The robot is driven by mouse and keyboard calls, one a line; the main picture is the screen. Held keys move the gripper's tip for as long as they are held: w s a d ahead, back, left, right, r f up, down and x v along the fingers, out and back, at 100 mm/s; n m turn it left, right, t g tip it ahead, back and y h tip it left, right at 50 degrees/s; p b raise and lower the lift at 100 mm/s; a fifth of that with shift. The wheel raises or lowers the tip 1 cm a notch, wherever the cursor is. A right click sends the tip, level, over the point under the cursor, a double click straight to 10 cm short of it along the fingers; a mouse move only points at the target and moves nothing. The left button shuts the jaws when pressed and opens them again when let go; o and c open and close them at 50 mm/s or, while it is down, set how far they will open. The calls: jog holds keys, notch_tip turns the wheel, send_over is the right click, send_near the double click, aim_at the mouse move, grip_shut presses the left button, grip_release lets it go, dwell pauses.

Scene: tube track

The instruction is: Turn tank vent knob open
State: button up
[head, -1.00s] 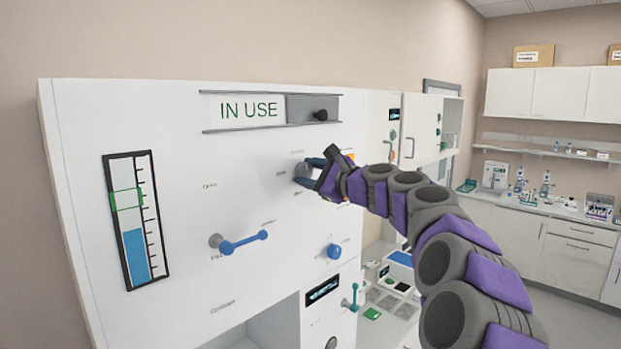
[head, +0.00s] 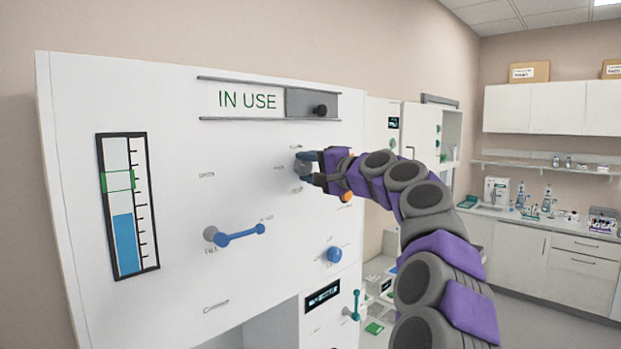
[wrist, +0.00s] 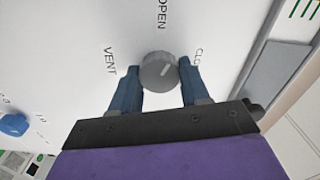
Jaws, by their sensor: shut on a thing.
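The tank vent knob (wrist: 158,72) is a round grey dial with a light mark on its face. In the wrist view, the label VENT lies to its left, OPEN above it and a partly hidden word starting CLO to its right. My gripper (wrist: 157,80) has its two blue fingers on either side of the knob, shut on it. In the head view, the knob (head: 301,167) sits on the white panel, partly hidden by my gripper (head: 308,169), which reaches in from the right.
The white panel (head: 180,110) also carries a gauge (head: 128,205) with blue fill below a green band, a blue lever (head: 238,235), a blue knob (head: 334,254) and an IN USE sign (head: 247,101). A teal handle (head: 355,305) stands out lower right. Counters and cabinets lie farther right.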

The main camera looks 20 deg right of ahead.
jog(key=n, duration=0.1)
jog(key=n+b, duration=0.1)
jog(key=n, duration=0.3)
jog(key=shift+a+f+b, duration=0.15)
jog(key=shift+f+b, duration=0.2)
jog(key=shift+f, duration=0.1)
jog(key=o, duration=1.1)
jog(key=shift+w, duration=0.15)
jog(key=shift+c, duration=0.2)
jog(key=shift+s+r, duration=0.25)
jog(key=shift+r, duration=0.05)
jog(key=shift+s+d+b, duration=0.3)
jog(key=shift+s, duration=0.2)
jog(key=b+v, duration=0.2)
jog(key=v, duration=1.3)
jog(key=shift+s+d, duration=0.3)
